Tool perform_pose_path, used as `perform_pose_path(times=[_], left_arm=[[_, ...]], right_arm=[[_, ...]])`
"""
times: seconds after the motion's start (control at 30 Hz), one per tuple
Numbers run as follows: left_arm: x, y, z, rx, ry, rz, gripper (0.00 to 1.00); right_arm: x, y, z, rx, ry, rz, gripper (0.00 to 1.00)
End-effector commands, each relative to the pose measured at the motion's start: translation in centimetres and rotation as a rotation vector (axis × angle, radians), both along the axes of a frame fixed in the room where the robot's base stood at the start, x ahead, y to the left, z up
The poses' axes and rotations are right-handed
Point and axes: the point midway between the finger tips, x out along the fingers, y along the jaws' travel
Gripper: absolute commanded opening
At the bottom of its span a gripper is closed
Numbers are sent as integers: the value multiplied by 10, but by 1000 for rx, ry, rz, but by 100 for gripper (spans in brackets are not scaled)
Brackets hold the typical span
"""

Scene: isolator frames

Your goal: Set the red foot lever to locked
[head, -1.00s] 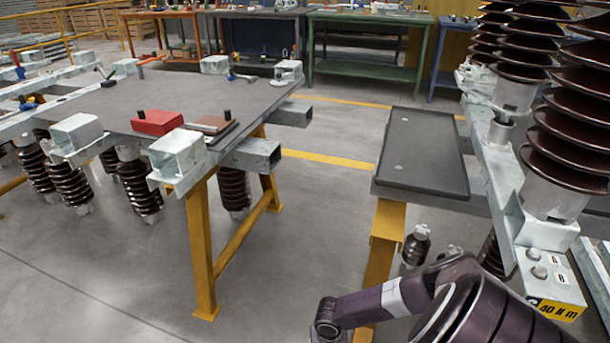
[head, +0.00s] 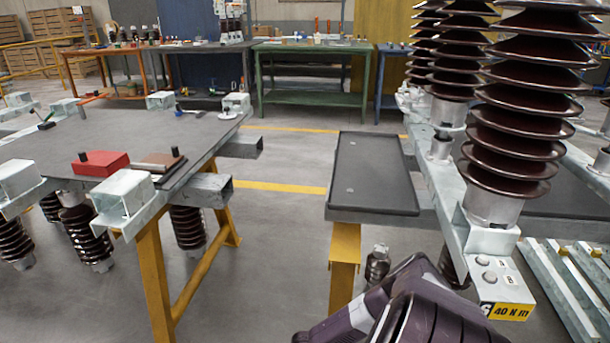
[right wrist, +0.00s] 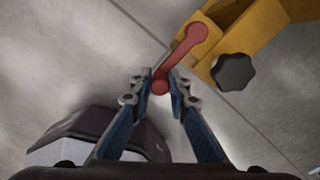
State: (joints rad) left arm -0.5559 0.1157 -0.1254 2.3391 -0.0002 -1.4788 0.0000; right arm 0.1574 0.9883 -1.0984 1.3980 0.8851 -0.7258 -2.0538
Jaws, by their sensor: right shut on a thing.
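The red foot lever (right wrist: 178,57) shows in the right wrist view. Its upper end sits against a yellow steel bracket (right wrist: 267,30), and its lower rounded end lies between the fingertips of my right gripper (right wrist: 160,86). The right gripper is shut on that end. A black star knob (right wrist: 234,72) is on the bracket, to the right of the lever. The lever does not show in the head view, where my right arm covers the lower middle. My left gripper is in neither current view.
A steel bench with a dark top (head: 120,131) stands at left, with a red block (head: 101,164) on it. An empty black tray (head: 370,165) lies on a yellow-legged stand at right, beside tall brown insulators (head: 512,130). Grey floor lies between them.

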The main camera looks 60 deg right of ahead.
Motion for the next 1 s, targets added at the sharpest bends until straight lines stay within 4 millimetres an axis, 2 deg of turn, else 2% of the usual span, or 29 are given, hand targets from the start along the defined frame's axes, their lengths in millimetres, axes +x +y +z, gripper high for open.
perform_pose_path(times=[0.07, 0.1, 0.23, 0.53, 0.67, 0.83, 1.0], left_arm=[[0, 0, 0, 0, 0, 0, 34], [0, 0, 0, 0, 0, 0, 34], [-1, 0, 0, 0, 0, 0, 34], [-3, 0, -2, 2, 4, -4, 34], [-2, 0, -1, 1, 3, -3, 34], [-2, 0, -1, 1, 2, -2, 34], [-1, 0, -1, 1, 2, -2, 34]], right_arm=[[-4, 0, -1, -2, 8, 3, 0], [-4, 0, -1, -2, 8, 2, 19], [-3, 0, -1, -2, 7, 1, 34], [-1, -1, 0, -2, 3, 0, 34], [-1, -2, 8, -3, 2, 0, 34], [-1, -1, 30, -3, 2, 1, 34], [-1, -1, 61, -2, 1, 2, 34]])
